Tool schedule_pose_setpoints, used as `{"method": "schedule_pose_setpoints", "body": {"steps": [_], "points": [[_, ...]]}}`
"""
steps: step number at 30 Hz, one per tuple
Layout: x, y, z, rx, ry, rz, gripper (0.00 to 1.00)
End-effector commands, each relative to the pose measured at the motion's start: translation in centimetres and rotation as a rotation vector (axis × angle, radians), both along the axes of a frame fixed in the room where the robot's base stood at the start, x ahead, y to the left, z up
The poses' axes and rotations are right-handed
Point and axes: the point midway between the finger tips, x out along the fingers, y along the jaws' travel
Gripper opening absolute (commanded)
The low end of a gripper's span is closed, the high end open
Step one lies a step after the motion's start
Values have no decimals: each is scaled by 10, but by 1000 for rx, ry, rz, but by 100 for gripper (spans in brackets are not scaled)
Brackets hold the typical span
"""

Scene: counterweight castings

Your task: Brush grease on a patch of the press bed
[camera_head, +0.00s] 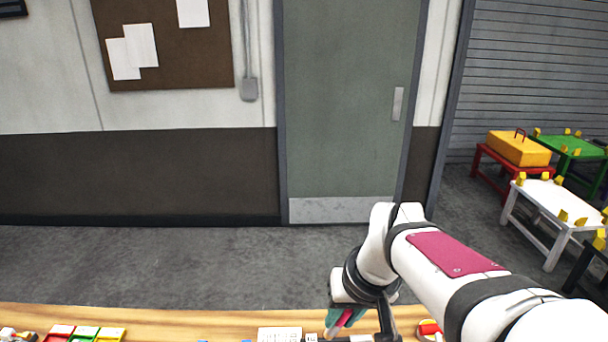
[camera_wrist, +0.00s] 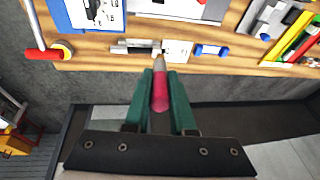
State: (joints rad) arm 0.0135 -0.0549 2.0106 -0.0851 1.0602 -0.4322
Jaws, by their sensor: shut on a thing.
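My gripper (camera_wrist: 162,82) has green fingers shut on a brush with a pink-red handle (camera_wrist: 160,95). The brush's pale tip (camera_wrist: 157,60) points toward the wooden bench in the wrist view and appears over its near edge strip; I cannot tell if it touches anything. In the head view my gripper (camera_head: 338,322) is low at the bench's far edge, with the pink handle partly hidden. A grey flat piece (camera_wrist: 190,10) is cut off at the top of the wrist view; I cannot tell whether it is the press bed. No grease is clearly visible.
The wooden bench (camera_head: 190,320) carries a white card (camera_wrist: 178,50), a metal piece (camera_wrist: 135,46), a blue cylinder (camera_wrist: 210,50), a red-handled lever (camera_wrist: 42,53) and coloured bins (camera_head: 85,333). A white table (camera_head: 550,200) and a yellow box (camera_head: 518,148) stand beyond at right. The floor behind is clear.

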Motion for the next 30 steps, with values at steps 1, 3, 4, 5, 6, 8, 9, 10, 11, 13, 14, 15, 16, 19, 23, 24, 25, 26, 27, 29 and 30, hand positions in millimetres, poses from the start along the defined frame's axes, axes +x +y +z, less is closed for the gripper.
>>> {"method": "schedule_pose_setpoints", "body": {"steps": [1, 3, 4, 5, 6, 8, 9, 10, 11, 13, 14, 15, 16, 19, 23, 24, 25, 26, 27, 29, 30], "points": [[0, 19, -11, 26, 32, 20, 0], [-1, 47, -26, 69, 81, 42, 0], [-2, 59, -32, 85, 102, 51, 0], [-4, 72, -39, 102, 125, 59, 0], [-7, 88, -48, 122, 156, 68, 0], [-13, 110, -59, 146, 196, 82, 0], [-16, 122, -66, 160, 221, 87, 0], [-19, 129, -70, 167, 236, 88, 0], [-21, 135, -73, 174, 249, 90, 0], [-24, 144, -79, 182, 268, 94, 0], [-25, 146, -82, 185, 273, 94, 0], [-26, 147, -86, 186, 276, 94, 0], [-26, 148, -90, 186, 278, 93, 0], [-26, 147, -105, 186, 277, 92, 0], [-26, 147, -121, 187, 276, 92, 0], [-26, 147, -124, 186, 276, 92, 0], [-26, 147, -126, 186, 276, 92, 0], [-26, 147, -128, 186, 275, 93, 0], [-26, 147, -129, 187, 274, 93, 0], [-26, 147, -130, 187, 274, 93, 0], [-26, 147, -130, 187, 273, 93, 0]]}}
